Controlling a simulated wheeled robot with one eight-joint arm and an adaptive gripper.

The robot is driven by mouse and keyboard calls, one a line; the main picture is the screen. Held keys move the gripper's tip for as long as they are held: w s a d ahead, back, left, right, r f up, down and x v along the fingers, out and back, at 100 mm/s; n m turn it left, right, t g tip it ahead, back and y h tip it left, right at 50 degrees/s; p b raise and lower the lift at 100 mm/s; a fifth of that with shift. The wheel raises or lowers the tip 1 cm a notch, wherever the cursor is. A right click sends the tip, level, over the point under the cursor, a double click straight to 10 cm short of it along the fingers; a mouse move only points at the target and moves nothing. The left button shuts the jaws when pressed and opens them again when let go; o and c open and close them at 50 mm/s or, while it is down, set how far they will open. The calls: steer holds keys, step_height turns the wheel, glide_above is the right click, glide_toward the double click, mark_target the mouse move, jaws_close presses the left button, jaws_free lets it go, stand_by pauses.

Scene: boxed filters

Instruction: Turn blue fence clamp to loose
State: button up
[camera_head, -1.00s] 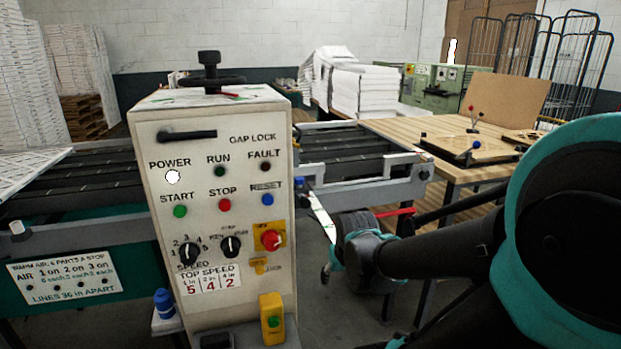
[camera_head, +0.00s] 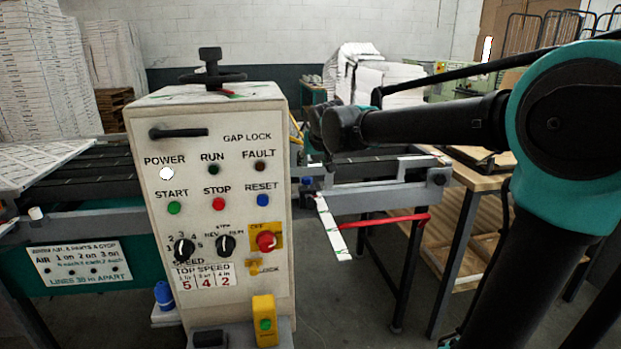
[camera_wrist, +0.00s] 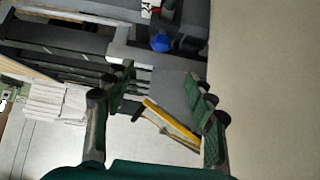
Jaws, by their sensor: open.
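The blue fence clamp knob (camera_head: 307,181) sits on the end of the grey rail just right of the control box. It also shows in the wrist view as a blue knob (camera_wrist: 160,42) at the top, beyond the fingertips. The knob's turned position is too small to read.
The control box (camera_head: 210,130) stands close on the left; its beige side (camera_wrist: 265,90) fills the wrist view's right. A white strip (camera_head: 333,230) hangs from the rail, with a red bar (camera_head: 385,221) beside it. A wooden table (camera_head: 480,180) is at the right.

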mark_target(307, 178)
steer(key=x, duration=1.3)
steer(key=shift+w+a+f, duration=0.1)
steer(key=shift+w+f, duration=0.05)
steer(key=c, duration=1.2)
steer(key=shift+o, duration=0.2)
